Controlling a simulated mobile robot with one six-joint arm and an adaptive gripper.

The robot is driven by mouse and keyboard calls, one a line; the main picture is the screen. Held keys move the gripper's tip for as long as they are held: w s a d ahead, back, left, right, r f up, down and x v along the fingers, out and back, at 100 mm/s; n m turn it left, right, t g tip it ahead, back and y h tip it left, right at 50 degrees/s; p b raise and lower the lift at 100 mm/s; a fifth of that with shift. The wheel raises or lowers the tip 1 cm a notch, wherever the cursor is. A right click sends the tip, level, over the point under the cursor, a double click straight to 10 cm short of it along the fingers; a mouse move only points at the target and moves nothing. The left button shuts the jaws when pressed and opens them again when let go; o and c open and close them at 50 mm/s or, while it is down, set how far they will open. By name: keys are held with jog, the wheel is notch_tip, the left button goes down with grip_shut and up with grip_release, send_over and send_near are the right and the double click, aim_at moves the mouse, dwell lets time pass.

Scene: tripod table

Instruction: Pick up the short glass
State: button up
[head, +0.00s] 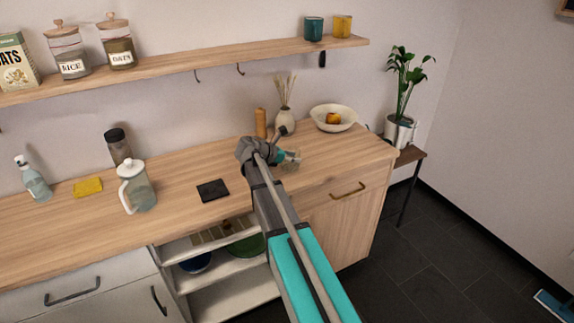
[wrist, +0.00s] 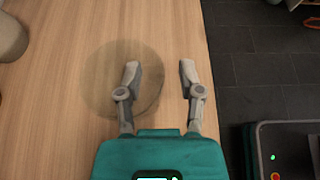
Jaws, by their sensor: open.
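The short glass (wrist: 100,78) shows in the wrist view as a clear, round, brownish shape on the wooden counter, left of centre. My gripper (wrist: 159,68) is open, with nothing seen between its fingers. Its left finger overlaps the middle of the glass in the picture, and its right finger lies beyond the glass's right edge. The height gap between fingers and glass cannot be told. In the head view the clear glass (head: 293,160) is small and partly hidden beside my gripper at the end of my arm.
The counter's edge (wrist: 205,60) runs close right of the fingers, with dark floor beyond. In the head view a reed vase (head: 285,121), an orange-brown cylinder (head: 261,123) and a bowl (head: 322,115) stand behind. A black square (head: 212,190) and a jug (head: 138,190) are left.

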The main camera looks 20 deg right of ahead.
grip_shut()
jog(key=shift+r, duration=0.2)
dwell(0.5)
notch_tip(320, 180, up, 2)
jog(key=p, duration=0.2)
jog(key=shift+r+p, duration=0.1)
jog(key=shift+p, duration=0.2)
jog(key=s+d+r+p, duration=0.6)
jog(key=s+r+p, duration=0.4)
jog(key=s, duration=0.2)
jog(key=shift+s+r, duration=0.2)
jog(key=shift+s, duration=0.1)
jog(key=shift+d, duration=0.1)
